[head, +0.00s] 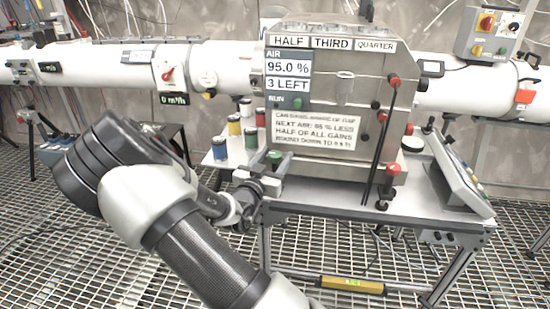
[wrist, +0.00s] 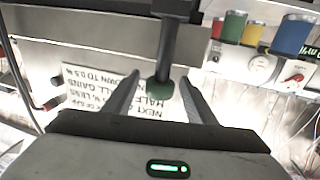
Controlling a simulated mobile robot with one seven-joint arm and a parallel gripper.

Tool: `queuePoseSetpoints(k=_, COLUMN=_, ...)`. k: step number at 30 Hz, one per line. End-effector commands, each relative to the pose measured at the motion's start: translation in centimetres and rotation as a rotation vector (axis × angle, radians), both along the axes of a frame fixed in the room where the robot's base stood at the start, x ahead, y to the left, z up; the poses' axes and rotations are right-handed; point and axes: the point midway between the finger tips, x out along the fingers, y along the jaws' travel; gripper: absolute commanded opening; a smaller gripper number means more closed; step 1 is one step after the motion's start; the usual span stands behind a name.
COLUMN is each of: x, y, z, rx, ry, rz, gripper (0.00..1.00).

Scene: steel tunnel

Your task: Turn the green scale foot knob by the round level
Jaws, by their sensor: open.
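A green knob (head: 275,157) tops a dark post at the left front of the steel cabinet, in the head view. In the wrist view, which sees the place upside down, the green knob (wrist: 158,90) shows between the two finger tips. My gripper (wrist: 160,80) is open, with a finger on each side of the knob and a visible gap to both; I cannot tell its exact depth. In the head view my gripper (head: 250,192) is at the table's left end, partly hidden by my arm. I cannot make out the round level for sure.
The steel cabinet (head: 340,75) stands close behind the knob. Several coloured jars (head: 234,126) stand to its left. A red knob (head: 393,168) and dark rods are at the cabinet's right front. A tilted panel (head: 462,175) is farther right. A yellow bar (head: 352,284) lies low under the table.

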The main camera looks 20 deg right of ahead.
Motion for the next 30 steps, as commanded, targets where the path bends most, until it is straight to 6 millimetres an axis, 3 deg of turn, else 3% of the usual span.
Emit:
queuePoseSetpoints(k=2, x=-0.01, y=0.01, z=0.00, rx=0.000, ry=0.000, rz=0.000, gripper=0.49)
queuePoseSetpoints(k=9, x=-0.03, y=0.03, z=-0.01, rx=0.000, ry=0.000, rz=0.000, gripper=0.10)
queuePoseSetpoints(k=20, x=-0.14, y=-0.13, z=-0.23, rx=0.001, ry=0.001, rz=0.063, gripper=0.10)
queuePoseSetpoints(k=30, x=-0.24, y=-0.31, z=-0.42, rx=0.004, ry=-0.003, rz=0.303, gripper=0.10)
